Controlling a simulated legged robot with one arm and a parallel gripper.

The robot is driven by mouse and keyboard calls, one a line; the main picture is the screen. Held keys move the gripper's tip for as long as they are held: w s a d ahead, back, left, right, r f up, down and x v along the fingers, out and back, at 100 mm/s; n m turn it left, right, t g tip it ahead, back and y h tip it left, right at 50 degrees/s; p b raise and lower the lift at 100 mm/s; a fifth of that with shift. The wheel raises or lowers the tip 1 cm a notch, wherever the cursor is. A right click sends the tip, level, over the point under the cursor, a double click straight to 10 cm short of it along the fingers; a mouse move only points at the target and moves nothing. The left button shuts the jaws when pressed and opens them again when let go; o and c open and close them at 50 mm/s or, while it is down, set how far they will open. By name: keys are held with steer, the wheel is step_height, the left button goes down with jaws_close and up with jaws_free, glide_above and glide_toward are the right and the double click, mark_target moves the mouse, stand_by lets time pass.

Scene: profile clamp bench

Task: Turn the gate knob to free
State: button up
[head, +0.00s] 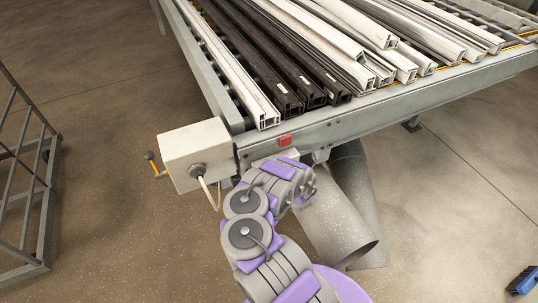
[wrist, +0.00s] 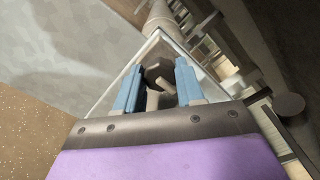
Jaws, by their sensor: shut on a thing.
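In the wrist view, a dark, many-sided knob (wrist: 158,72) with a pale stem sits between the two blue fingers of my gripper (wrist: 159,66). The fingers are shut on it, one on each side. I take it for the gate knob; its markings and setting cannot be read. In the head view, my purple and grey arm reaches to the underside of the bench's front edge and hides the knob and fingers.
The roller bench (head: 390,105) carries several white and dark profiles (head: 290,75). A pale box (head: 196,152) with a cable and a yellow-and-black handle (head: 153,163) is at its corner. A grey chute pipe (head: 335,220) stands right of my arm. A metal rack (head: 25,180) is at left.

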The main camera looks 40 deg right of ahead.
steer(key=o, duration=1)
steer(key=shift+a, duration=0.1)
steer(key=p+v, duration=0.7)
steer(key=v, duration=1)
steer(key=shift+s+f+p, duration=0.15)
steer(key=shift+p, duration=0.25)
